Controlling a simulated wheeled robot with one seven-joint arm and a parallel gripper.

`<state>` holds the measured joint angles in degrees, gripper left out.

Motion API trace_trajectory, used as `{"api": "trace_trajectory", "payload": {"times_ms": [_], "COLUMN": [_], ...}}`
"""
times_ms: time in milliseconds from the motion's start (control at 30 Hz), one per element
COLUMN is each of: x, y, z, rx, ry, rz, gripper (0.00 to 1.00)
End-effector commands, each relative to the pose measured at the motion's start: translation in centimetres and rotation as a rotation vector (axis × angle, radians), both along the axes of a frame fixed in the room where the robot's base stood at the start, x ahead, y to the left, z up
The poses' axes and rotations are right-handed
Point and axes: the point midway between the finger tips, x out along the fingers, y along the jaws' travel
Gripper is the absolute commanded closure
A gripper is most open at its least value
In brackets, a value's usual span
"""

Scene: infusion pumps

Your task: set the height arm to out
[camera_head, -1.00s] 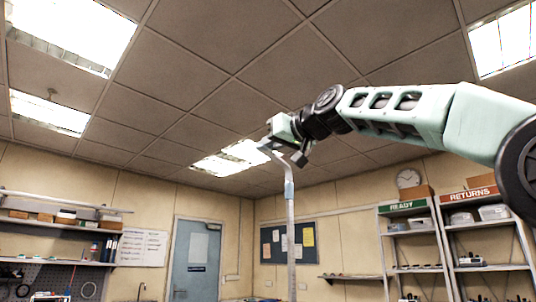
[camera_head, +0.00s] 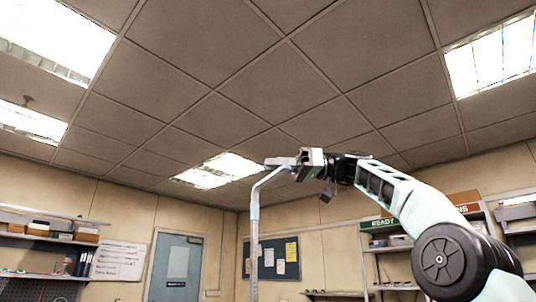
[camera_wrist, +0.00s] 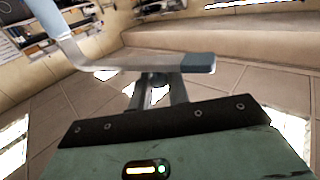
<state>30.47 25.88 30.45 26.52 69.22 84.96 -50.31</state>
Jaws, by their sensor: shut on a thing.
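The height arm (camera_head: 271,176) is a pale metal bar at the top of an upright pole (camera_head: 254,245). It slants up and right from the pole, then runs level to a grey end piece. In the wrist view the bar (camera_wrist: 125,62) crosses the picture, with a blue-grey end (camera_wrist: 198,62) at the right and a blue sleeve (camera_wrist: 45,18) at upper left. My gripper (camera_head: 291,163) is at the bar's outer end, coming from the right. In the wrist view my gripper (camera_wrist: 158,84) is shut on the bar near that end. The fingertips are partly hidden behind the bar.
Ceiling panels and lights (camera_head: 222,170) lie behind the arm. A blue door (camera_head: 175,267), a notice board (camera_head: 272,258) and shelves (camera_head: 385,245) stand along the walls. The space around the bar looks clear. The pole's base is out of view.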

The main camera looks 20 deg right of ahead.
Motion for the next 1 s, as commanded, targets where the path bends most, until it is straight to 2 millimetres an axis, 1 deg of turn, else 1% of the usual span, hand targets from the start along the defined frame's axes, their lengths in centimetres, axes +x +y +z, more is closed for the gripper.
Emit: {"api": "trace_trajectory", "payload": {"times_ms": [33,200,400,933,967,1000], "x": [0.1,0.2,0.3,0.4,0.4,0.4], "y": [-0.4,-1.2,-1.7,-1.9,-1.9,-1.9], "z": [0.6,0.5,0.3,0.0,0.0,0.0], "rx": [0.003,0.003,0.002,0.0,0.0,0.0], "ry": [0.001,0.0,-0.001,0.001,0.001,0.001], "rz": [0.029,0.116,0.173,0.191,0.191,0.191], "gripper": [1.0,1.0,1.0,1.0,0.75,0.66]}}
